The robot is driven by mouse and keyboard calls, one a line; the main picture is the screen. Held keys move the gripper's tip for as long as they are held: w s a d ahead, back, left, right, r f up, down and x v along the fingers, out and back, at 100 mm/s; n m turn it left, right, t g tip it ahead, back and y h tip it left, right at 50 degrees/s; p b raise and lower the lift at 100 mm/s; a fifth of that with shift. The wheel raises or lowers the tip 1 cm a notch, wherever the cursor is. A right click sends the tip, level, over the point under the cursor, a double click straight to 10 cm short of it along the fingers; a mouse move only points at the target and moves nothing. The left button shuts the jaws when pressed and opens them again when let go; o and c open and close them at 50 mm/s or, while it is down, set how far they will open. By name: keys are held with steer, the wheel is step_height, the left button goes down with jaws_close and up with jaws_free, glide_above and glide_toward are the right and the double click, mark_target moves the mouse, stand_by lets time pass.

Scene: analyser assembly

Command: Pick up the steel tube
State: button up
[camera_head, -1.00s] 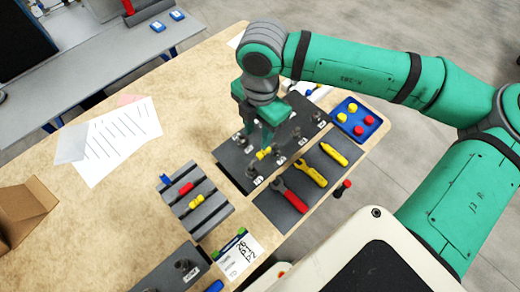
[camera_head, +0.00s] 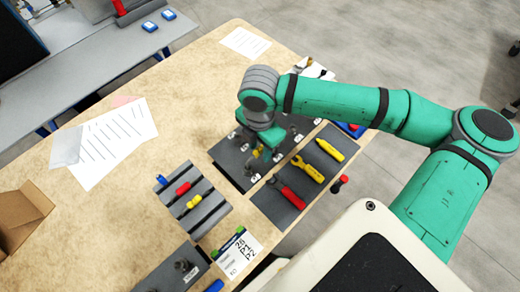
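Several short grey metal fittings stand on a dark grey labelled plate (camera_head: 226,151) right of the table's middle. One metal piece (camera_head: 250,170) stands at the plate's front edge and another (camera_head: 295,135) at its right. They are too small to tell which is the steel tube. My gripper (camera_head: 262,148), green, points down over the middle of the plate. Its fingers are close to the fittings, beside a small yellow part (camera_head: 257,153). The hand and wrist hide its fingertips, so I cannot see whether it holds anything.
A dark mat (camera_head: 270,205) with red-handled pliers (camera_head: 290,197), a yellow wrench (camera_head: 307,169) and a yellow tool (camera_head: 330,150) lies right of the plate. A grey slotted rack (camera_head: 205,212) stands at the left. A blue tray (camera_head: 352,130) is mostly hidden behind my arm.

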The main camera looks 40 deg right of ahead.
steer(key=shift+f, duration=0.35)
steer(key=shift+c, duration=0.3)
jaws_close()
steer(key=shift+r, duration=0.15)
